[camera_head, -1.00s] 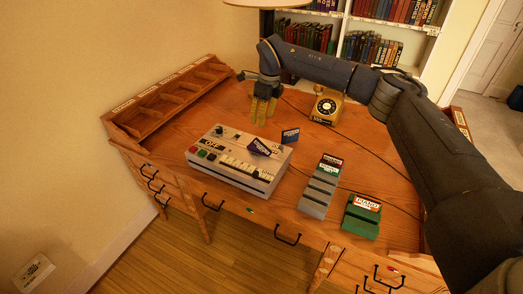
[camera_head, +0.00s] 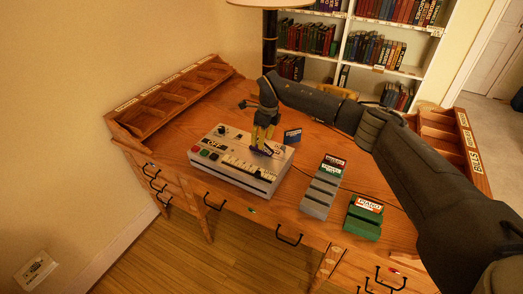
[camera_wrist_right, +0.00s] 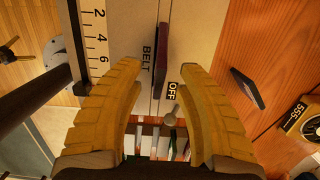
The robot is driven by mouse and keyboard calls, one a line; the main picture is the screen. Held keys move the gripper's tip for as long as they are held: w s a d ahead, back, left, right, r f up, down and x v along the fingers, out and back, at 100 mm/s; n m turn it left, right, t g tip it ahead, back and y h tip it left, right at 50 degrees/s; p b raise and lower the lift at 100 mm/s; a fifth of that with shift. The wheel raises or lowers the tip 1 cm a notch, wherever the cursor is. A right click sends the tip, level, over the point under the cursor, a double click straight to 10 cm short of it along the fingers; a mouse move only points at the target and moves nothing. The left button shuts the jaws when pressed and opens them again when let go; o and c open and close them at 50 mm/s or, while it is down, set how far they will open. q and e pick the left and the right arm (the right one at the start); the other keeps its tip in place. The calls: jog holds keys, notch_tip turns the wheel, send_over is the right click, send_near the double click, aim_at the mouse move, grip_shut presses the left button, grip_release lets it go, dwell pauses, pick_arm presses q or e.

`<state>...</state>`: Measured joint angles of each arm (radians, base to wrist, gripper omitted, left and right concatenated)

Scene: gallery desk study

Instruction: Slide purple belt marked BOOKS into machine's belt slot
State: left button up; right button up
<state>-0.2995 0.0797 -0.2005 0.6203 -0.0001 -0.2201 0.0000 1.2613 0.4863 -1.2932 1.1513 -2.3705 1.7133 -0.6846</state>
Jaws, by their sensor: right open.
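The cream machine (camera_head: 232,165) stands on the wooden desk, with keys, buttons and an OFF label on top. The purple belt (camera_wrist_right: 162,48) stands nearly edge-on at the machine's top, beside the word BELT (camera_wrist_right: 147,64). A thin dark slot line runs along it; I cannot tell how deep the belt sits. Its BOOKS marking is not readable here. My right gripper (camera_wrist_right: 162,70) is open, its yellow fingers on either side of the belt with gaps. In the head view the right gripper (camera_head: 264,138) is low over the machine's back right part. My left gripper is out of view.
A small blue card (camera_head: 292,136) stands on the desk right of the machine. A grey rack (camera_head: 321,186) with labelled cards and a green PIANO block (camera_head: 364,216) are further right. A gold telephone (camera_wrist_right: 304,122) is mostly hidden by my arm in the head view.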

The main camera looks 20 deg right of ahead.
jog(key=shift+w+f, duration=0.1)
jog(key=shift+f, duration=0.6)
jog(key=shift+c, duration=0.2)
grip_shut()
